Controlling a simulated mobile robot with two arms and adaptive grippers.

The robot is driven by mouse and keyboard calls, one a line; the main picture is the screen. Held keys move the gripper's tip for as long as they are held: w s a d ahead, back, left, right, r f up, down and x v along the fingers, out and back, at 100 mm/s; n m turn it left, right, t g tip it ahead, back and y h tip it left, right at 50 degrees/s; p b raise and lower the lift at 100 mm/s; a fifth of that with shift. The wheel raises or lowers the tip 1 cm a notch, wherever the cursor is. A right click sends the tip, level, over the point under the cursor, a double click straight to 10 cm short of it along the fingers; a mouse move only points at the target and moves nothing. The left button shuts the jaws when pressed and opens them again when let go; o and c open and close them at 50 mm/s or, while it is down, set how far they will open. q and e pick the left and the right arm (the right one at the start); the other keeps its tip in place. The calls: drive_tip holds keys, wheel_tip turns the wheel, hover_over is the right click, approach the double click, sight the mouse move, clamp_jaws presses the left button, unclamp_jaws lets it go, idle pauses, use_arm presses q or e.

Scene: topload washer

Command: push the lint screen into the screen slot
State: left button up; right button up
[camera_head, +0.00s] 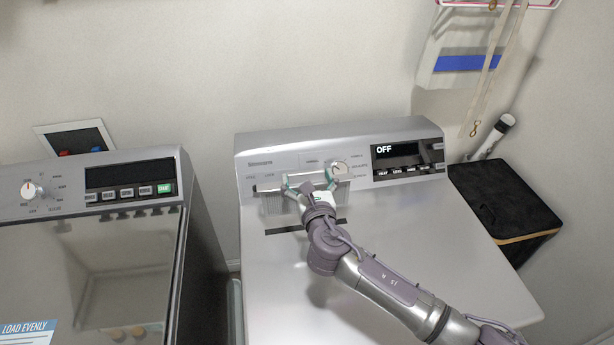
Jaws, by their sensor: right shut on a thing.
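The lint screen (272,204) is a grey panel with a lighter bar along its top, in front of the right-hand machine's control panel. My right gripper (309,181), with green-tinted fingers, is shut on the lint screen near its top bar. The gripper and wrist hide the screen's middle and part of its right side. The screen slot (285,230) is a dark narrow slit in the machine's top, just below the screen in the picture. I cannot tell whether the screen's lower edge touches the slot. My left gripper is not in view.
The right-hand machine's top (430,240) is clear around my arm. Its control panel (408,157) rises close behind the screen, with a dial and an "OFF" display. A second machine (90,260) stands at left. A dark bin (505,205) stands at right.

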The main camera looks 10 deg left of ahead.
drive_tip(key=shift+r, duration=0.1)
wheel_tip(320, 180, down, 6)
drive_tip(key=b, duration=0.4)
drive_tip(key=shift+s+p, duration=0.1)
drive_tip(key=shift+p, duration=0.25)
idle(1.8)
drive_tip(key=shift+f+b, duration=4.15)
drive_tip(key=shift+f, duration=0.95)
drive_tip(key=shift+r, duration=0.1)
